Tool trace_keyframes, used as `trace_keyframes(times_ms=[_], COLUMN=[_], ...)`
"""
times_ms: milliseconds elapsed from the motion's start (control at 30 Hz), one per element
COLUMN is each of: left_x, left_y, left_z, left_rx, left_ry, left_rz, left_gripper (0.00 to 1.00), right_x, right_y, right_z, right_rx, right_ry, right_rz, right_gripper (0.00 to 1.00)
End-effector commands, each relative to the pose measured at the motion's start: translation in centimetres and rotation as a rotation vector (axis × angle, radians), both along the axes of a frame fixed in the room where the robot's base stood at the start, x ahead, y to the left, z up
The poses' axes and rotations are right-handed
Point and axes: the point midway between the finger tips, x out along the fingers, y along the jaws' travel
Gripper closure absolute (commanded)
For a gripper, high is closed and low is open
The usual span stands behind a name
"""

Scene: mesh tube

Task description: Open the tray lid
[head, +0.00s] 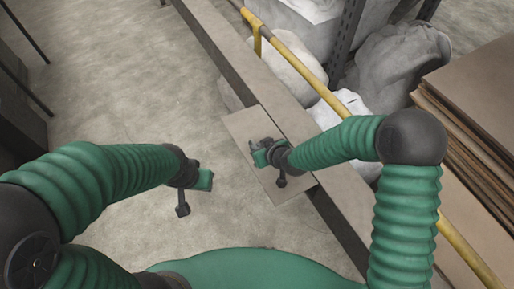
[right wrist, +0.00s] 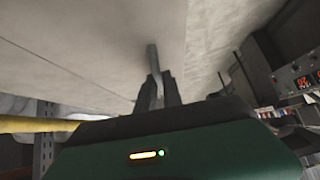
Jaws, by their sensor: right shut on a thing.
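The tray lid (head: 240,128) is a flat beige panel beside the long rail, seen from above in the head view. In the right wrist view the lid (right wrist: 105,45) is a broad pale surface close above the fingers. My right gripper (head: 260,152) is over the lid, its fingers (right wrist: 156,88) shut on a thin grey handle (right wrist: 152,57) that meets the pale surface. The gripper hides the handle in the head view. My left gripper (head: 196,192) hangs over open floor, left of the lid and away from it; its jaw opening is not clear.
A long beige ledge (head: 225,45) with a yellow rail (head: 290,60) runs diagonally past the lid. Pale wrapped bundles (head: 400,62) lie behind it. Stacked brown boards (head: 480,95) stand at the right. The floor (head: 115,80) at the left is clear.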

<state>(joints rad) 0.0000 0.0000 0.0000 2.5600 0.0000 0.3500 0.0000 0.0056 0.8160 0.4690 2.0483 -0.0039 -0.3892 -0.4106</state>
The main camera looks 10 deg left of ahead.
Motion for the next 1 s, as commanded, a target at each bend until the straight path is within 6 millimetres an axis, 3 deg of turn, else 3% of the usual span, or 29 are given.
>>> trace_keyframes(times_ms=[67, 100, 267, 667, 1000], left_x=[0.0, 0.0, 0.0, 0.0, 0.0], left_y=[0.0, 0.0, 0.0, 0.0, 0.0], left_z=[0.0, 0.0, 0.0, 0.3, 2.2], left_rx=[0.0, 0.0, 0.0, 0.0, 0.0], left_ry=[0.0, 0.0, 0.0, 0.0, 0.0], left_rz=[0.0, 0.0, 0.0, 0.0, 0.0], left_gripper=[0.64, 0.64, 0.64, 0.64, 0.64], right_x=[0.6, 0.6, 0.5, -0.3, -5.3], right_y=[-0.4, -0.4, -0.3, -0.7, -5.0], right_z=[0.2, 0.2, 0.2, 1.0, 7.9], right_rx=[-0.001, -0.001, -0.001, -0.001, -0.002], right_ry=[-0.012, -0.012, -0.009, -0.006, -0.008], right_rz=[-0.01, -0.01, -0.008, -0.006, -0.009], right_gripper=[1.0, 0.87, 0.67, 0.67, 0.67])
